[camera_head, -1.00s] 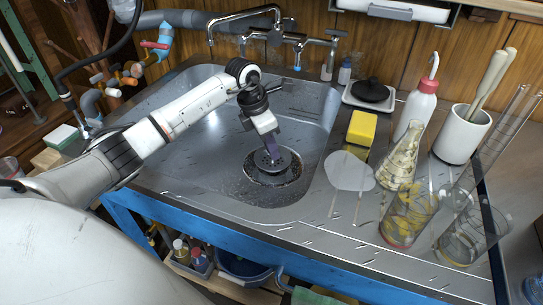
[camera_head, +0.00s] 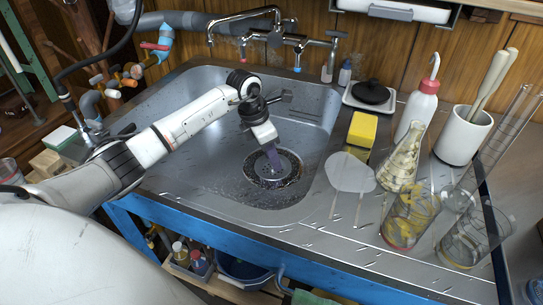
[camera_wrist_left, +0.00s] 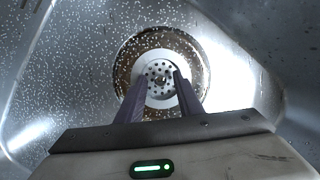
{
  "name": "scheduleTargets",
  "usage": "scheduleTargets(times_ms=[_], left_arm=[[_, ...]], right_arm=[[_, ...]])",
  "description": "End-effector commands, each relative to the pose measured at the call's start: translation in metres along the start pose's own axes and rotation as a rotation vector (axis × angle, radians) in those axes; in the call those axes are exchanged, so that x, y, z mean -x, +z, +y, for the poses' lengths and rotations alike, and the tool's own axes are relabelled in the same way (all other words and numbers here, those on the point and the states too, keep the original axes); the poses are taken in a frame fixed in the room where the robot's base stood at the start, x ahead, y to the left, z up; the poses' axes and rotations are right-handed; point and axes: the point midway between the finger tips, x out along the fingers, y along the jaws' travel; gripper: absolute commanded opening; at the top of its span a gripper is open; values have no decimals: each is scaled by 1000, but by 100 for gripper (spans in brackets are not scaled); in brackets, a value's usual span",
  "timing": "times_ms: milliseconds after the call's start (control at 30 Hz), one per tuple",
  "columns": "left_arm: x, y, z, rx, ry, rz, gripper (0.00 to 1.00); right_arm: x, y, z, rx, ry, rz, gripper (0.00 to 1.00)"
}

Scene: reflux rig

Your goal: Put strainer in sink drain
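The strainer, a round grey metal disc with holes and a small centre knob, lies in the middle of the drain in the left wrist view (camera_wrist_left: 160,92). In the head view the strainer (camera_head: 264,175) is partly hidden by my fingers. The sink drain (camera_wrist_left: 130,58) is a dark, speckled round recess around it; it also shows in the head view (camera_head: 250,169). My left gripper (camera_head: 276,167) points down over the drain, its purple fingers apart on either side of the knob, with a gap visible in the left wrist view (camera_wrist_left: 161,76). My right gripper is not in view.
The steel sink basin (camera_head: 215,160) is wet and otherwise empty. The faucet (camera_head: 246,20) stands behind it. A yellow sponge (camera_head: 362,128), a flask (camera_head: 402,165), a wash bottle (camera_head: 415,108) and beakers stand on the right counter.

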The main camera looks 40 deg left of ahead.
Motion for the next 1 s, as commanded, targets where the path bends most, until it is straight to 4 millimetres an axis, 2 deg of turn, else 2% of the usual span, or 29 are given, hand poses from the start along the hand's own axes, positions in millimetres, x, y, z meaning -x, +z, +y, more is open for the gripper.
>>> scheduleTargets(times_ms=[167, 300, 500, 600, 733, 1000], left_arm=[[28, 2, 1, -3, 4, -3, 33], [59, 1, 2, -2, 4, -2, 33], [98, 1, 1, -2, 3, -2, 33], [111, 1, 0, -1, 1, -1, 33], [119, 0, 0, 0, 1, -1, 33], [121, 0, 0, 0, -1, 0, 33]], right_arm=[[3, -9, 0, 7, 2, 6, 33], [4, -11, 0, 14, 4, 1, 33], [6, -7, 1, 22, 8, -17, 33], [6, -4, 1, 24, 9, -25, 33], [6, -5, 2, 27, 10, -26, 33], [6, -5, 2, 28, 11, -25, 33]])
